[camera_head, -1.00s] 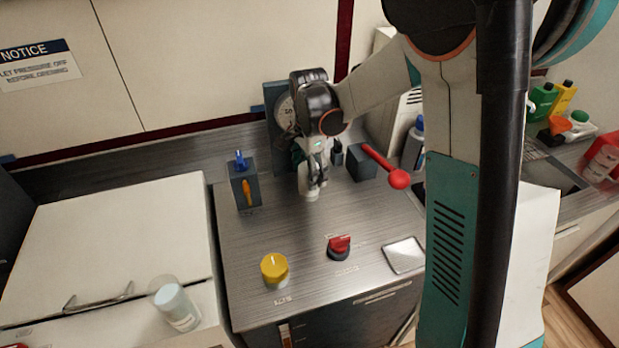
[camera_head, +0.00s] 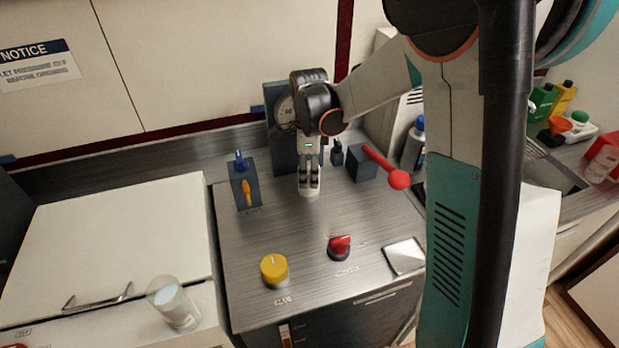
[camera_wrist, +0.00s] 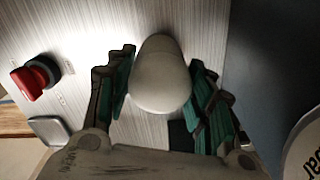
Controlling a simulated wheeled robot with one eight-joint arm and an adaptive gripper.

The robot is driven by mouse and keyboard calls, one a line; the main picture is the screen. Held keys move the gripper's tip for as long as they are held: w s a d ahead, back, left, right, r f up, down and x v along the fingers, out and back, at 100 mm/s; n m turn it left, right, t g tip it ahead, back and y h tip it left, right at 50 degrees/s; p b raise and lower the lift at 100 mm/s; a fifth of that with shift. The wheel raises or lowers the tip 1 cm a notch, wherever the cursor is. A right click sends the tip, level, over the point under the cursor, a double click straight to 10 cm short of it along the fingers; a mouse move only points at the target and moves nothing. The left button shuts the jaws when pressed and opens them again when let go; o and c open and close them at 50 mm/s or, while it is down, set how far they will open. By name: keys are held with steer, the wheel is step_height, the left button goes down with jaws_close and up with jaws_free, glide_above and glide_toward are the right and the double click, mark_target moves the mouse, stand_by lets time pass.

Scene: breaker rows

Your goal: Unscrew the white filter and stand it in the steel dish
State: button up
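The white filter (camera_wrist: 160,78) is a smooth rounded white body between my gripper's green-padded fingers in the wrist view. My gripper (camera_head: 309,186) points down near the back panel in the head view, and its fingers (camera_wrist: 162,90) lie against both sides of the filter. In the head view the fingers mostly cover the filter, and whether it still joins its mount is hidden. The steel dish (camera_head: 404,256) is a shallow square tray at the counter's front right. It also shows in the wrist view (camera_wrist: 48,131) and looks empty.
A red knob (camera_head: 340,246) and a yellow knob (camera_head: 274,269) stand on the counter in front. A red-ended lever (camera_head: 398,179) sticks out to the right. A gauge panel (camera_head: 283,150) is behind my gripper.

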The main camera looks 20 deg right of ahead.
steer(key=shift+c, duration=0.7)
steer(key=n, duration=0.3)
steer(key=shift+n, duration=0.4)
steer(key=n, duration=0.8)
steer(key=shift+n, duration=0.4)
steer(key=n, duration=0.4)
steer(key=shift+n, duration=0.3)
steer(key=o, duration=1)
steer(key=shift+c, duration=0.2)
